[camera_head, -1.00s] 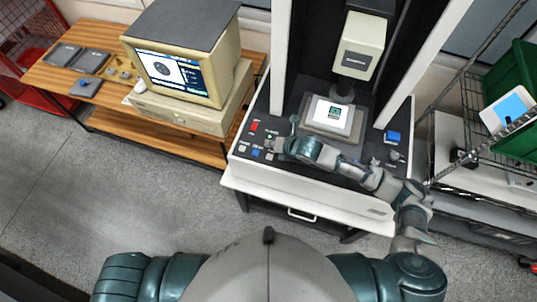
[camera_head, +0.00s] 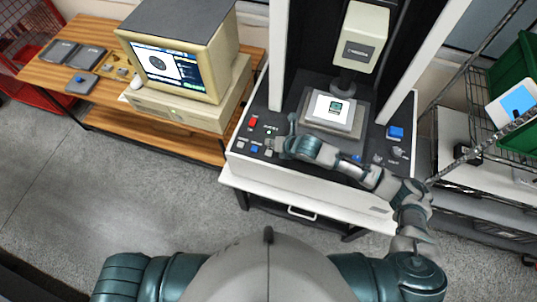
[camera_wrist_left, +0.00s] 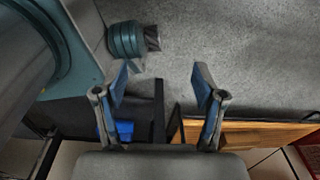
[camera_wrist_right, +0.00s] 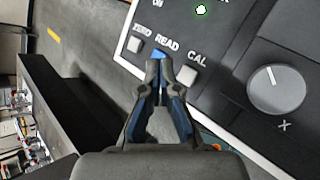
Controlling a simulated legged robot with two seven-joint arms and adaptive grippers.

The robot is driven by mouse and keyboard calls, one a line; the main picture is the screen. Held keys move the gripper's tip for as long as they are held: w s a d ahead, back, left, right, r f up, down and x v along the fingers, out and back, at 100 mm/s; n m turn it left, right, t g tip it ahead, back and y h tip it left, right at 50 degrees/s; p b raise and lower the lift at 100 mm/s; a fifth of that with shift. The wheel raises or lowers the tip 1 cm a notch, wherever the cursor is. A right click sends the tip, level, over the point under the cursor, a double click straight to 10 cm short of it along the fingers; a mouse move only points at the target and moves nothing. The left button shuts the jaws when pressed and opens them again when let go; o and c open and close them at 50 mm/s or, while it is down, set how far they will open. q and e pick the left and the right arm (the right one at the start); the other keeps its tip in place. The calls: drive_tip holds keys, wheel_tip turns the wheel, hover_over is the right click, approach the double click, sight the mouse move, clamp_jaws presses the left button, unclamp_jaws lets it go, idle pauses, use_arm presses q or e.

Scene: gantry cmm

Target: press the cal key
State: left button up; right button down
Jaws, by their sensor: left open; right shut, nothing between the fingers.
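The cal key (camera_wrist_right: 187,75) is a small grey square button below the printed word CAL in the right wrist view. It also shows in the head view (camera_head: 268,153) at the machine's front left. My right gripper (camera_wrist_right: 159,66) is shut and empty, its tips just left of the cal key and beside the blue read key (camera_wrist_right: 158,54), which they partly hide. Whether the tips touch the panel, I cannot tell. In the head view my right gripper (camera_head: 279,146) is over the left of the panel. My left gripper (camera_wrist_left: 160,72) is open and empty, away from the panel.
The grey zero key (camera_wrist_right: 134,44) lies left of the read key. A round X knob (camera_wrist_right: 277,90) is on the right. The measuring machine's stage (camera_head: 309,131) is behind my right arm. A monitor (camera_head: 178,60) stands on the wooden bench (camera_head: 52,72) at left.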

sight(270, 153)
drive_tip(key=f+b, duration=0.2)
drive_tip(key=f, duration=0.2)
drive_tip(key=shift+d, duration=0.2)
drive_tip(key=shift+a+f+b, duration=0.25)
drive_tip(key=shift+f+b, duration=0.05)
drive_tip(key=shift+f, duration=0.05)
drive_tip(key=shift+a, duration=0.3)
drive_tip(key=shift+d, duration=0.35)
use_arm(q)
drive_tip(key=f, duration=0.3)
drive_tip(key=shift+s+d+f, duration=0.1)
drive_tip(key=shift+d+f, duration=0.2)
drive_tip(key=shift+d, duration=0.2)
drive_tip(key=shift+a, duration=0.25)
use_arm(e)
drive_tip(key=shift+a, duration=0.25)
drive_tip(key=shift+d, duration=0.1)
use_arm(q)
drive_tip(key=shift+d, duration=0.1)
use_arm(e)
drive_tip(key=shift+d+f, duration=0.25)
drive_tip(key=shift+f, duration=0.1)
